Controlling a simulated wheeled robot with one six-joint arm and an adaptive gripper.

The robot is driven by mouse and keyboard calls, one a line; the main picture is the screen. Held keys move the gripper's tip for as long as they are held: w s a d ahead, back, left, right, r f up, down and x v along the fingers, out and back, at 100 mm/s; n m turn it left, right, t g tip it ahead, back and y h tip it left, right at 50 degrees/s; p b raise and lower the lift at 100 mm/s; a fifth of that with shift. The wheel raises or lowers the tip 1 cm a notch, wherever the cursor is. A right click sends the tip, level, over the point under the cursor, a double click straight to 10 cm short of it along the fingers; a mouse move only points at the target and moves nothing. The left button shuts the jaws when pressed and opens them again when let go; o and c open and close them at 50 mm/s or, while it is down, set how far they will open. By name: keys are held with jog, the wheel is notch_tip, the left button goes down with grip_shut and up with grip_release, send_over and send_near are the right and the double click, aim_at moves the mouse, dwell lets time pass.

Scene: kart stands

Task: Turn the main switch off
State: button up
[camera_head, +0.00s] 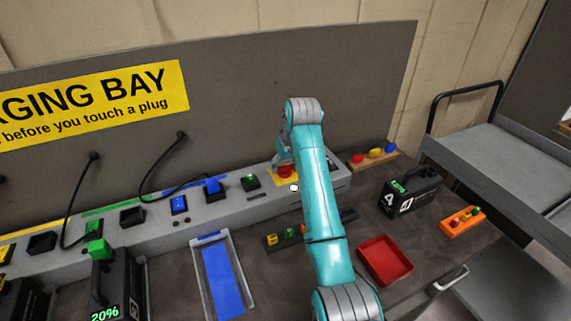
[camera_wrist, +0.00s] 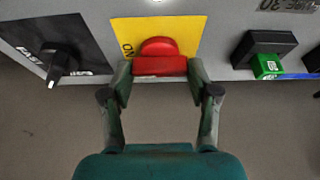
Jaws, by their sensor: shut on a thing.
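The main switch is a red handle (camera_wrist: 158,58) on a yellow plate (camera_wrist: 188,28) with "ON" lettering at its left side. In the head view the red switch (camera_head: 286,171) shows at the right part of the grey console, partly behind my arm. My gripper (camera_wrist: 159,74) has one finger on each side of the red handle and is shut on it. In the head view my gripper (camera_head: 283,158) is small and mostly hidden by my teal arm.
A black knob (camera_wrist: 60,65) stands left of the switch in the wrist view, and a green plug (camera_wrist: 267,66) in a black socket stands right. In the head view, a battery pack marked 4 (camera_head: 408,192), a red tray (camera_head: 385,260) and a blue-lined tray (camera_head: 220,275) stand on the bench.

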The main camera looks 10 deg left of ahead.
jog(key=n+g+y, duration=0.1)
jog(key=n, duration=0.3)
jog(key=shift+w+d+n, duration=0.1)
jog(key=shift+n, duration=0.2)
jog(key=n+g, duration=0.2)
jog(key=n, duration=0.2)
jog(key=shift+n+y, duration=0.3)
jog(key=shift+y, duration=0.1)
jog(key=n+g, duration=0.1)
jog(key=n, duration=0.3)
jog(key=shift+w+g, duration=0.15)
jog(key=shift+g, duration=0.25)
jog(key=shift+n+g, duration=0.7)
jog(key=shift+n, duration=1.2)
jog(key=shift+f+n+h, duration=0.1)
jog(key=shift+n+h, duration=0.2)
jog(key=shift+n, duration=0.2)
jog(key=o, duration=1.2)
jog(key=shift+c, duration=0.2)
